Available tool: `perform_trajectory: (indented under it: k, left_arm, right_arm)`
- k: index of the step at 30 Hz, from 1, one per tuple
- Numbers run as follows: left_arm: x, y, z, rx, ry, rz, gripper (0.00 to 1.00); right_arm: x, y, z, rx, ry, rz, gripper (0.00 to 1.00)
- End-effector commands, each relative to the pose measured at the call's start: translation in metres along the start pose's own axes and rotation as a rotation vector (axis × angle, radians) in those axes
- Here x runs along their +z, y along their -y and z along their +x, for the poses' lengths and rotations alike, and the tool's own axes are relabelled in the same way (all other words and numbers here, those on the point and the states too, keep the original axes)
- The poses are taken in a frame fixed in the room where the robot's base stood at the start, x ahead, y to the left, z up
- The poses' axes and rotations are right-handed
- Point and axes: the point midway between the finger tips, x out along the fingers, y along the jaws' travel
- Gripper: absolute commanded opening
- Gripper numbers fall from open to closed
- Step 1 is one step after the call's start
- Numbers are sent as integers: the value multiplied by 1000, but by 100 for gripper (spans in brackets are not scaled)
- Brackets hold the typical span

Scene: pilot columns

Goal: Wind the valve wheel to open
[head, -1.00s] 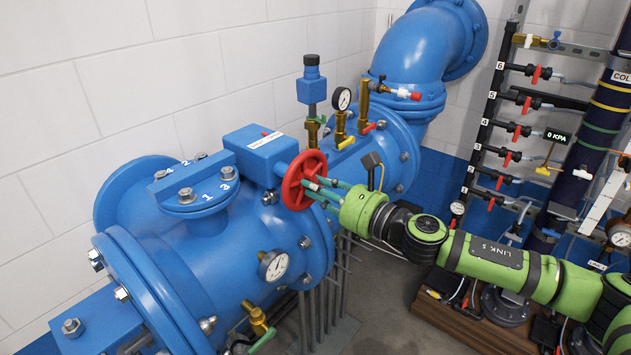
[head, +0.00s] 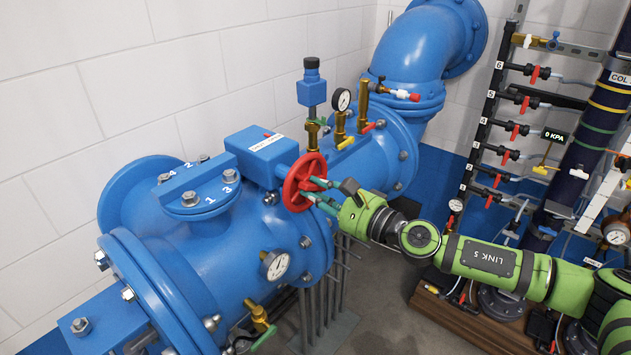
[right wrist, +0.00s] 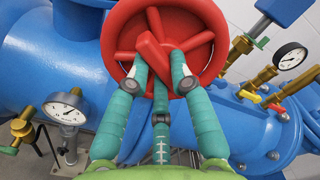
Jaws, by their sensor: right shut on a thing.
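The red valve wheel (head: 304,182) sits on the side of a blue gearbox (head: 262,152) on the big blue valve. It also fills the top of the right wrist view (right wrist: 195,22), with its rim and spokes showing. My right gripper (head: 318,190) is at the wheel's face, its teal fingers closed around the middle. In the right wrist view the fingers (right wrist: 158,62) meet at a red part near the hub. A small red pointer with a white label shows on top of the gearbox. My left gripper is not in view.
Pressure gauges (head: 275,264) and brass fittings (head: 341,127) stand out from the blue pipe near the wheel. A rack of small black valves with red handles (head: 513,132) stands at the right. A display there reads 0 KPA (head: 555,136).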

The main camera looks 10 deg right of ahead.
Motion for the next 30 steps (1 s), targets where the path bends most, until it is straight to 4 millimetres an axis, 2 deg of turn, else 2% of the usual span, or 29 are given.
perform_trajectory:
  k: [1,5,16,23,24,25,30]
  left_arm:
    - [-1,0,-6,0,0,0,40]
    - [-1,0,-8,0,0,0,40]
    - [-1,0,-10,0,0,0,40]
    - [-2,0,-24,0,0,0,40]
    - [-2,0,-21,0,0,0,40]
    - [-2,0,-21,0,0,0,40]
    - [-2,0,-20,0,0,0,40]
  right_arm:
    - [5,9,4,-16,6,-58,0]
    - [4,8,4,-17,6,-147,0]
    - [4,7,4,-17,5,-188,0]
    - [3,9,4,-18,3,-446,0]
    - [2,7,4,-19,3,-447,35]
    - [2,7,4,-19,3,-445,41]
    - [2,6,4,-18,4,-442,41]
